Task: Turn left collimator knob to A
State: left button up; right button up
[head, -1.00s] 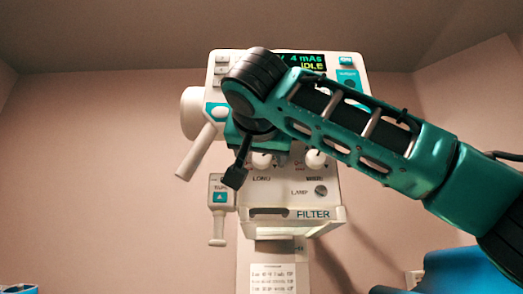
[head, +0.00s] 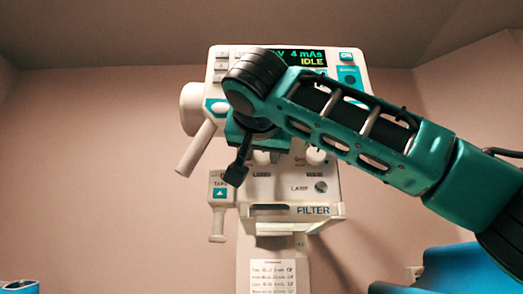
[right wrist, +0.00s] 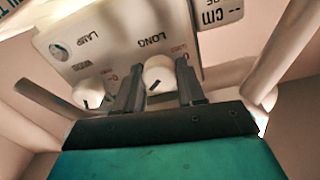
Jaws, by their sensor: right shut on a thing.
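The left collimator knob (right wrist: 158,72), white with a dark pointer line, sits by the word LONG in the right wrist view. My right gripper (right wrist: 160,82) has its two dark fingers on either side of this knob and is shut on it. In the head view the left knob (head: 262,158) shows only in part below my right wrist. The letter marks around it are too small or covered to read. The right knob (head: 315,156) is free, and it also shows in the right wrist view (right wrist: 90,92). My left gripper is not in view.
The collimator housing (head: 280,188) carries a lamp or laser button (head: 321,187) and a FILTER tray (head: 296,211) below. A display (head: 305,58) reads IDLE above. A white handle (head: 196,148) sticks out left, near my right wrist.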

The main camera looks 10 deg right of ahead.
jog(key=shift+f+n, duration=0.15)
jog(key=shift+n, duration=1.25)
jog(key=n, duration=0.3)
jog(key=shift+n+t+p, duration=0.3)
jog(key=shift+n+p, duration=0.1)
jog(key=shift+n, duration=1.6)
